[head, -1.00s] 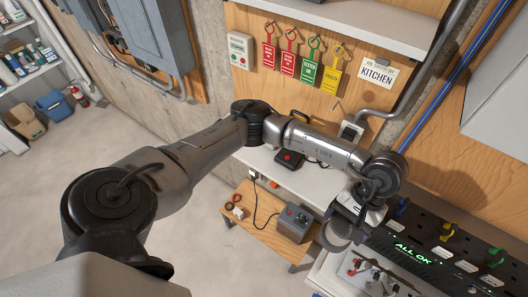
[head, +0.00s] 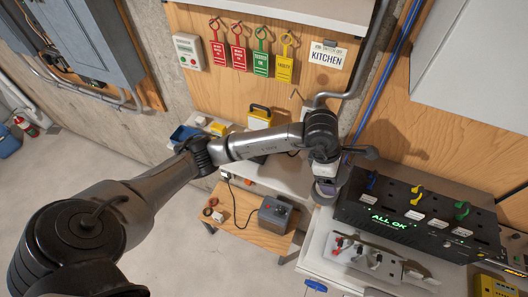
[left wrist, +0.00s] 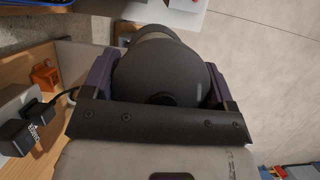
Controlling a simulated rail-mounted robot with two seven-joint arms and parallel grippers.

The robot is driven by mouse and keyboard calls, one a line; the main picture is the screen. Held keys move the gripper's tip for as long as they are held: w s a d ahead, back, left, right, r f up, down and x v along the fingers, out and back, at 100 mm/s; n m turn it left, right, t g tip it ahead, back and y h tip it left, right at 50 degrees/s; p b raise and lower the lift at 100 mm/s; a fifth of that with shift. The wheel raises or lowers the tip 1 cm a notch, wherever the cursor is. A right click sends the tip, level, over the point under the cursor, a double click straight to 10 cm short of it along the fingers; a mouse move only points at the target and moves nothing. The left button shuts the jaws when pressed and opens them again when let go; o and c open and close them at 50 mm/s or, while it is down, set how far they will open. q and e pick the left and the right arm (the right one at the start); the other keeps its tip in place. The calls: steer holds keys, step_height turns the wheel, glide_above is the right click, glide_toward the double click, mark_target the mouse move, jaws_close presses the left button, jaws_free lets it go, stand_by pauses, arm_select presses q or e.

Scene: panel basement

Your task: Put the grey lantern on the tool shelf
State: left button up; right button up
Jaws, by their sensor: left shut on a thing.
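My left gripper (head: 326,190) is at the right of the head view, seen from above in front of the wall and just left of the black ALL OK box. In the left wrist view, it is shut on a dark grey rounded body (left wrist: 160,72) with a loop handle at its far end, which looks like the grey lantern. The lantern's lower side is hidden by the gripper. In the head view the lantern is mostly hidden by the wrist. A white shelf (head: 262,172), which may be the tool shelf, runs along the wall behind my left arm. My right gripper is not in view.
The black ALL OK box (head: 350,212) with coloured levers stands close right of the gripper. A yellow item (head: 258,119) and a blue bin (head: 186,133) sit at the white shelf. Below, a wooden table (head: 238,228) holds a grey box (head: 275,213). Another shelf (head: 275,10) is above.

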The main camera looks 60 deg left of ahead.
arm_select(q)
steer(key=shift+w+a+f, duration=0.1)
steer(key=shift+a+f, duration=0.05)
steer(key=shift+a, duration=0.3)
steer(key=w+a+f+p, duration=0.1)
steer(key=a+f+p, duration=0.4)
steer(key=a+f, duration=0.5)
steer(key=shift+a+f+p, duration=0.3)
steer(key=shift+a, duration=0.05)
steer(key=shift+f, duration=0.1)
steer(key=o, duration=1.1)
